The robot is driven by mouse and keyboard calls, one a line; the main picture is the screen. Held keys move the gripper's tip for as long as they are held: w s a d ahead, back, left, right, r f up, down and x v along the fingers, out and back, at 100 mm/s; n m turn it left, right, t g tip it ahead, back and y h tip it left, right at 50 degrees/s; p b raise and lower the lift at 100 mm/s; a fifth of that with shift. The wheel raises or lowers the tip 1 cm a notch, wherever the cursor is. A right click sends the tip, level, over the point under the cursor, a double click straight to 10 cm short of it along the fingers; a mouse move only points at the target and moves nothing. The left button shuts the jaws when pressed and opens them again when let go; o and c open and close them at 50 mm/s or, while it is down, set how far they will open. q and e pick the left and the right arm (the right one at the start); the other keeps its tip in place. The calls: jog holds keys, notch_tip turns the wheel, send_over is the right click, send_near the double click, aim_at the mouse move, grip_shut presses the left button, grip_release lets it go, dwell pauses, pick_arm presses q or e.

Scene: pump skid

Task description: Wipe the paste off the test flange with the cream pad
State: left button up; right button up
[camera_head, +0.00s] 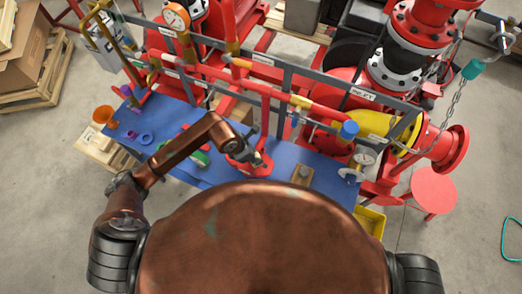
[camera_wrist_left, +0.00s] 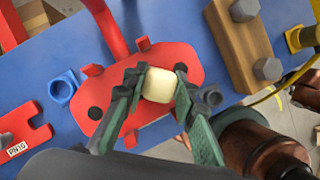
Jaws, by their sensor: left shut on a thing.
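The cream pad (camera_wrist_left: 158,84) is a small rounded block between the fingertips of my left gripper (camera_wrist_left: 156,88) in the left wrist view. The gripper is shut on it. The test flange (camera_wrist_left: 183,58) is a red oval plate with dark holes and small red lugs, below the pad on the blue bench top. I cannot tell whether the pad touches it. In the head view my left gripper (camera_head: 252,163) is over the red flange (camera_head: 264,168), and the pad is too small to make out. I cannot make out any paste; the pad and fingers hide part of the flange. My right gripper is out of view.
A wooden block with grey bolts (camera_wrist_left: 243,52) lies right of the flange. A blue nut (camera_wrist_left: 63,88) and a red tagged plate (camera_wrist_left: 18,138) lie left. An orange cup (camera_head: 103,115) stands at the blue bench's (camera_head: 175,112) left end. Red pipework (camera_head: 262,88) runs behind.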

pick_arm(q)
jog(key=shift+s+d, duration=0.25)
jog(key=shift+d, duration=0.5)
jog(key=shift+s+d+r, duration=0.1)
jog(key=shift+d+r, duration=0.05)
jog(key=shift+d, duration=0.05)
jog(key=shift+r+p, duration=0.4)
jog(key=shift+r, duration=0.5)
jog(key=shift+r+p, duration=0.8)
jog(key=shift+r, duration=0.65)
jog(key=shift+r+p, duration=0.7)
jog(key=shift+r, duration=0.8)
